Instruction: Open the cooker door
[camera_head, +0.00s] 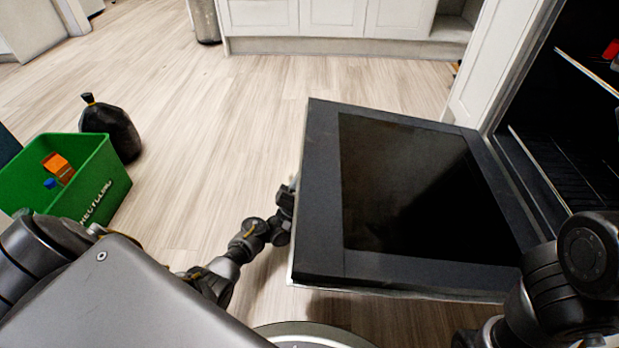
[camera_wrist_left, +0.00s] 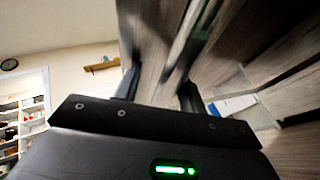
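The cooker door (camera_head: 322,190) is folded down, its dark glass panel facing up, and lies roughly level in front of the cooker opening (camera_head: 560,150). My left gripper (camera_head: 291,188) is at the door's outer left edge, partly hidden by it. In the left wrist view my left gripper's two fingers (camera_wrist_left: 160,92) stand apart, with blurred surfaces beyond and no clear object clamped between them. Whether a finger touches the door is unclear. My right arm shows at the lower right of the head view, but its gripper is out of sight.
Wire racks (camera_head: 565,165) show inside the cooker. A green recycling box (camera_head: 95,185) and a black bag (camera_head: 112,128) stand on the floor at the left. White cabinets (camera_head: 335,15) line the back. The wooden floor between is clear.

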